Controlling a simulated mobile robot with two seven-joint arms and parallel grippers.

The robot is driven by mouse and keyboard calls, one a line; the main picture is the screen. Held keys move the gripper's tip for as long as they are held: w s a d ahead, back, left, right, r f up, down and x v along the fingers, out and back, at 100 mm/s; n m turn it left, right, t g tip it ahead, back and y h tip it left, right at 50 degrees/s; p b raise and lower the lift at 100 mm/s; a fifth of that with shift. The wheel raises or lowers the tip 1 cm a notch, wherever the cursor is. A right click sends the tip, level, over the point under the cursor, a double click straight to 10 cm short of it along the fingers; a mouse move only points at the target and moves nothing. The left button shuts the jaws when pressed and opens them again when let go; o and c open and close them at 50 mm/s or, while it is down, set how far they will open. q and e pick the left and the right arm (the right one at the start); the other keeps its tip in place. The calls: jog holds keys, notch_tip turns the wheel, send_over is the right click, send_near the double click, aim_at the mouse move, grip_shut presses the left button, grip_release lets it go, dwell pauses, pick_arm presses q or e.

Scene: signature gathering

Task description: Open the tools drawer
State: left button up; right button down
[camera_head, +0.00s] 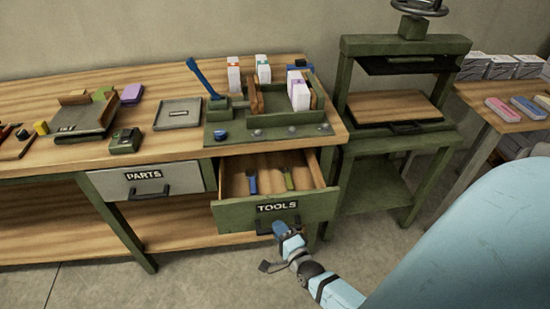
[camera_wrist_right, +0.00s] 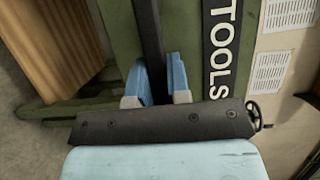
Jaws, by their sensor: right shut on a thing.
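The green tools drawer (camera_head: 281,207), labelled TOOLS, is pulled out from under the workbench. A blue-handled tool (camera_head: 252,182) and a yellow-green-handled tool (camera_head: 287,178) lie inside it. My right gripper (camera_head: 284,230) is at the drawer front, just below the label. In the right wrist view, the blue fingertips of my right gripper (camera_wrist_right: 158,82) are on either side of the dark drawer handle (camera_wrist_right: 149,40), shut on it. The label (camera_wrist_right: 221,60) is beside them. My left gripper is not in view.
The grey parts drawer (camera_head: 148,181) is closed to the left. The workbench (camera_head: 180,140) holds trays, boxes and a blue lever. A green press stand (camera_head: 392,150) is on the right. Bare floor (camera_head: 200,280) lies in front of the bench.

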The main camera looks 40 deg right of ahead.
jog(key=s+a, duration=0.2)
jog(key=s, duration=0.1)
jog(key=s+a+p, duration=0.1)
jog(key=s, duration=0.1)
jog(key=shift+s+a, duration=0.4)
jog(key=shift+s, duration=0.2)
jog(key=c, duration=1.1)
grip_release()
